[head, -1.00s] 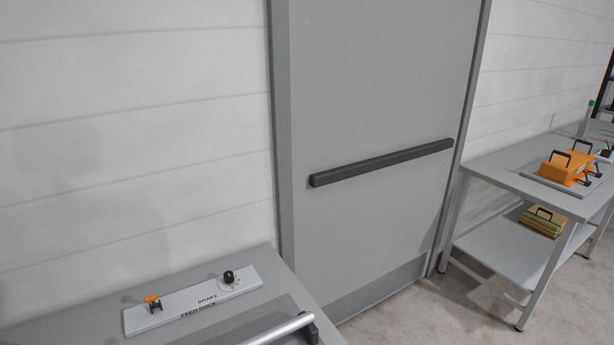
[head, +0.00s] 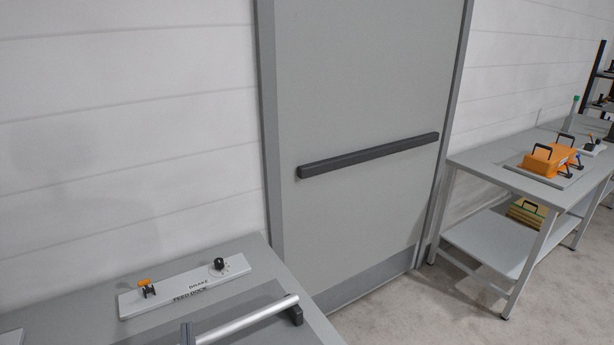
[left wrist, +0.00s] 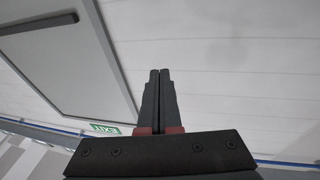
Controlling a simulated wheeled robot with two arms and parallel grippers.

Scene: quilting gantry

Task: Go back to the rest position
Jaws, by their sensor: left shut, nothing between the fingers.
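My left gripper (left wrist: 160,74) shows in the left wrist view. Its two dark fingers lie together, shut with nothing between them, and point toward the white panelled wall. No object is near its tips. In the head view I cannot clearly make out the left gripper; a small grey upright piece at the bottom edge may be part of it or of the bar's mount. My right gripper is in neither view.
A near table (head: 85,300) carries a brake and feed dock panel (head: 185,287) and a metal bar (head: 248,320). A grey door (head: 365,90) has a dark push bar (head: 368,155). At right, a table (head: 490,172) holds an orange case (head: 548,160). Floor between is clear.

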